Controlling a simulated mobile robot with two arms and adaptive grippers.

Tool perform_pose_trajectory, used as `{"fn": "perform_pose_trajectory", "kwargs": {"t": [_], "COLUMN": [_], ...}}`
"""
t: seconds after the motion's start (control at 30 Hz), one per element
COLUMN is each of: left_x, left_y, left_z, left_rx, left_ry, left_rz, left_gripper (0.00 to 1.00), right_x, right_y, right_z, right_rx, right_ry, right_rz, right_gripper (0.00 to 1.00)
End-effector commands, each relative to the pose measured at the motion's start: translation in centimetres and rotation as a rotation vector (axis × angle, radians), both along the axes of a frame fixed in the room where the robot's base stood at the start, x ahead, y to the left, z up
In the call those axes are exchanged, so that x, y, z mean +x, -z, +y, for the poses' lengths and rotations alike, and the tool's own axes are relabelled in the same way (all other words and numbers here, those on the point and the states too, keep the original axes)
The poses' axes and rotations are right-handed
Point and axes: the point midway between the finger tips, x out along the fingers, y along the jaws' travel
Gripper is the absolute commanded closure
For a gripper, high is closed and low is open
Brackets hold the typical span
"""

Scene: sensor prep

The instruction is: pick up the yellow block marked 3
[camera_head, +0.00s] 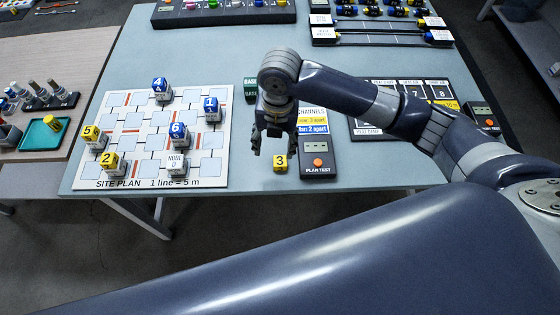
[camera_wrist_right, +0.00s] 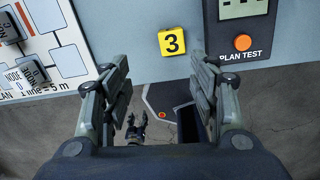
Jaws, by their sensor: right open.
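The yellow block marked 3 (camera_head: 280,161) sits on the blue-grey table near its front edge, just left of the PLAN TEST box. In the right wrist view the block (camera_wrist_right: 171,42) lies ahead of the fingertips, between their lines, with its 3 facing up. My right gripper (camera_head: 273,147) points down over the table close to the block. In the right wrist view the gripper (camera_wrist_right: 160,68) is open, with nothing between its fingers. A small dark gripper, apparently my left one (camera_wrist_right: 137,127), shows below the table edge in that view; its opening is unclear.
The PLAN TEST box (camera_head: 318,160) with an orange button stands close on the right of the block. The site plan board (camera_head: 140,122) on the left holds several yellow, blue and white blocks. A green block (camera_head: 250,88) stands behind the gripper. Bare table lies between board and block.

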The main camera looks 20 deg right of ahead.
Motion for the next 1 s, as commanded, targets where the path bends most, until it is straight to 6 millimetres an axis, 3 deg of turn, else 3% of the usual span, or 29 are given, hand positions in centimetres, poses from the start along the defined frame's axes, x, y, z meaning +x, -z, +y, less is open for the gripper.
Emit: {"fn": "perform_pose_trajectory", "kwargs": {"t": [0.13,0.23,0.5,0.77,1.0], "left_x": [0.0,0.0,0.0,0.0,-0.1], "left_y": [0.0,-0.1,-0.6,-1.3,-2.2], "left_z": [0.3,0.3,0.3,0.3,0.3], "left_rx": [0.003,0.004,0.004,0.004,0.003], "left_ry": [-0.001,-0.002,-0.002,-0.001,0.0], "left_rz": [-0.001,-0.001,0.0,0.0,0.001], "left_gripper": [0.49,0.49,0.49,0.49,0.49], "right_x": [1.3,1.4,1.3,0.9,0.5], "right_y": [-1.0,-0.6,3.4,5.5,8.9], "right_z": [-1.8,-2.2,-2.2,-1.9,-1.7], "right_rx": [-0.048,-0.057,-0.057,-0.058,-0.059], "right_ry": [-0.101,-0.126,-0.13,-0.131,-0.13], "right_rz": [0.012,0.02,0.021,0.021,0.02], "right_gripper": [0.45,0.45,0.45,0.45,0.45]}}
